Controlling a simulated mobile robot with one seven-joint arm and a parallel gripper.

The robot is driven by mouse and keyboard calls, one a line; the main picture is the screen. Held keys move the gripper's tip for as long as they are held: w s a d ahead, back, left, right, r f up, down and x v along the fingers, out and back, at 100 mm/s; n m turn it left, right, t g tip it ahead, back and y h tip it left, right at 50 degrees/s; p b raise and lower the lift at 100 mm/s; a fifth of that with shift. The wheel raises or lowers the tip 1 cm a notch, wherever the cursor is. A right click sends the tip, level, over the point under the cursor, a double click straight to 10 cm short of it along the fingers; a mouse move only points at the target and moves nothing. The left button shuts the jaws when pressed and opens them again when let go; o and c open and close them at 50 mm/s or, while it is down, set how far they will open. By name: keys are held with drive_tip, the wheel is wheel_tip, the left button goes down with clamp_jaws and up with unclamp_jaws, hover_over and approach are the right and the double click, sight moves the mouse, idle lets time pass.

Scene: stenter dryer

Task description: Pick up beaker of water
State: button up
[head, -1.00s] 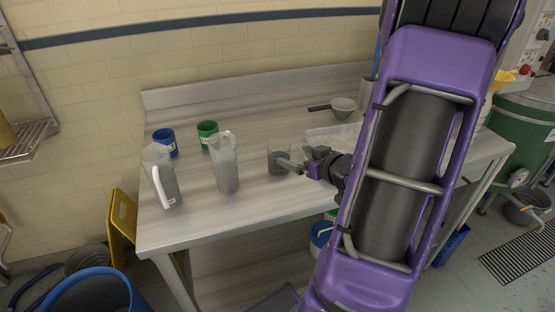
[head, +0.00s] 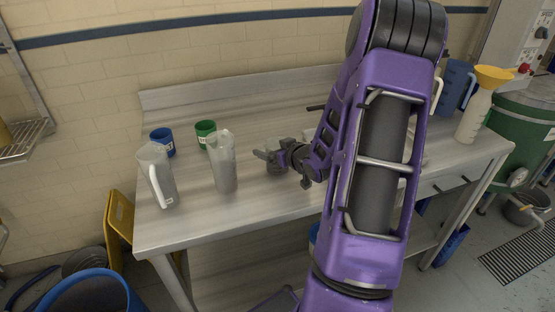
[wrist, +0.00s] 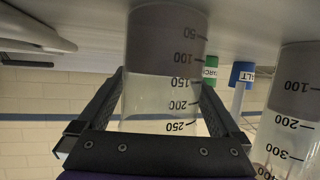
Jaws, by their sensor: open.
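The beaker (head: 275,170) stands upright on the metal table, partly hidden by my gripper. It fills the middle of the wrist view (wrist: 163,85), which shows the table at the top. My gripper (head: 273,157) is at the beaker, low over the table. In the wrist view, the open fingers (wrist: 163,88) stand on either side of the beaker. A small gap seems to show on each side; contact is hard to judge.
A yellow funnel in a bottle (head: 473,115) stands at the right end.

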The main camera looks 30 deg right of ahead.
drive_tip(key=c, duration=1.2)
drive_tip(key=shift+c, duration=0.8)
drive_tip(key=shift+r, duration=0.15)
